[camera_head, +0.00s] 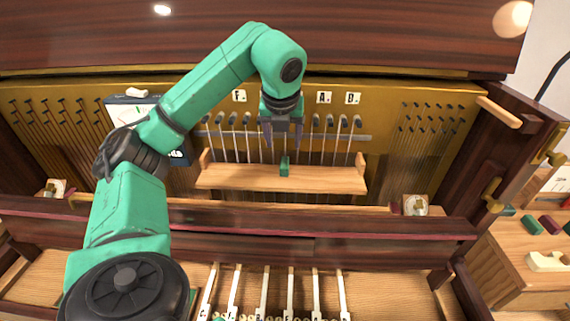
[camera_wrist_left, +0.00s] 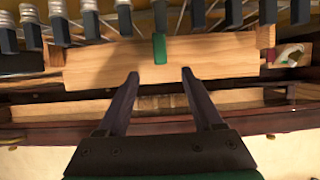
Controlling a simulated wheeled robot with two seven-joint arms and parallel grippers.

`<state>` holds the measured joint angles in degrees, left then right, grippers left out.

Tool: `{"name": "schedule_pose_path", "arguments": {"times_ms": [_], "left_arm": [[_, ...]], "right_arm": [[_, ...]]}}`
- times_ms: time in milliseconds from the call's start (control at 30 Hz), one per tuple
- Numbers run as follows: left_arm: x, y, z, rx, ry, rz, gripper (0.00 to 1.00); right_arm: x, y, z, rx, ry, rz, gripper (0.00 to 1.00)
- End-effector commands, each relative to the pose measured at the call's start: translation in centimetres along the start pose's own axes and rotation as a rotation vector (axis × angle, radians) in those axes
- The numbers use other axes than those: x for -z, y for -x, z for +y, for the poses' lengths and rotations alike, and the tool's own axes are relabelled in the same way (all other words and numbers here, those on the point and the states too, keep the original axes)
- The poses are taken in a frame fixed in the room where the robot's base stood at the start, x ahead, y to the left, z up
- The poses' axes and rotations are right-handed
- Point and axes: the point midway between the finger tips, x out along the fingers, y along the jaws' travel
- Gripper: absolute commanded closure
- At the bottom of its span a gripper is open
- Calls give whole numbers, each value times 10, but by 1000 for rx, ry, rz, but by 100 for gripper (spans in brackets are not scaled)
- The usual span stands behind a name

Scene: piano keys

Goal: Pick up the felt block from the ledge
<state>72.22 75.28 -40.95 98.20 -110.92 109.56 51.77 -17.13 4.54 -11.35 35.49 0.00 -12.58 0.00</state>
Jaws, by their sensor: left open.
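The felt block (camera_head: 284,167) is a small green upright block on the wooden ledge (camera_head: 235,178) inside the piano. In the left wrist view the felt block (camera_wrist_left: 159,48) stands at the ledge's far edge, beyond and between my fingertips. My left gripper (camera_head: 283,140) is above the ledge near the block, fingers pointing down. Its two dark fingers are apart in the left wrist view (camera_wrist_left: 160,75), with nothing between them. The gripper is not touching the block as far as I can see. My right gripper is not in view.
Rows of hammers with thin rods (camera_head: 330,130) stand close behind the ledge. A dark rail (camera_head: 370,222) runs in front, with several white keys (camera_head: 290,290) below. A wooden side table (camera_head: 535,262) at the right holds coloured blocks. A meter (camera_head: 132,110) stands behind my arm.

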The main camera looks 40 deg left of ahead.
Motion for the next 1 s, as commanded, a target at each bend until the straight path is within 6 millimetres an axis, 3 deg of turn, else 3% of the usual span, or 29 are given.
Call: {"name": "schedule_pose_path", "arguments": {"times_ms": [167,500,767,933,967,1000], "left_arm": [[-1,-40,1,-3,2,3,32],[-3,-93,0,-1,2,2,32],[-2,-104,0,1,2,-1,32],[-2,-104,0,1,1,-1,94],[-2,-104,0,1,1,-1,100],[-2,-104,0,1,1,-1,100]], "right_arm": [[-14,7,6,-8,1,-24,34],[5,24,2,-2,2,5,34],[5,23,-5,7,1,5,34],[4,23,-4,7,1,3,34],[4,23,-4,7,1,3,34],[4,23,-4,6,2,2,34]]}}
